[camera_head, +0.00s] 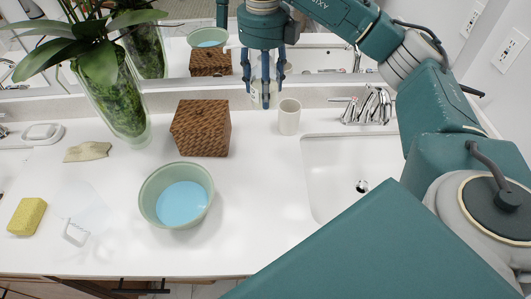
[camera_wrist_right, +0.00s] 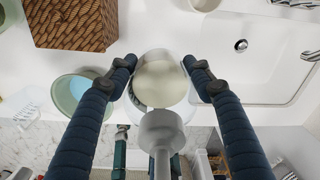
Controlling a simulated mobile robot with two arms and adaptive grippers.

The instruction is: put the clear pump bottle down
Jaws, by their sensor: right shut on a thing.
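My right gripper (camera_head: 263,98) hangs fingers-down over the back of the counter, between the woven box and the white cup. It is shut on the clear pump bottle (camera_head: 257,96), which is partly hidden by the fingers. In the right wrist view, the gripper (camera_wrist_right: 160,72) has a finger on each side of the bottle (camera_wrist_right: 160,88). The bottle's pale round body and grey pump head show from above. I cannot tell whether its base touches the white counter (camera_head: 110,185). My left gripper is not in view.
The woven box (camera_head: 200,128) stands left of the gripper, the white cup (camera_head: 289,118) close on its right. The sink (camera_head: 335,165) is farther right. A green bowl (camera_head: 150,207), plant vase (camera_head: 115,95) and yellow sponge (camera_head: 27,216) are left. The front-middle counter is clear.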

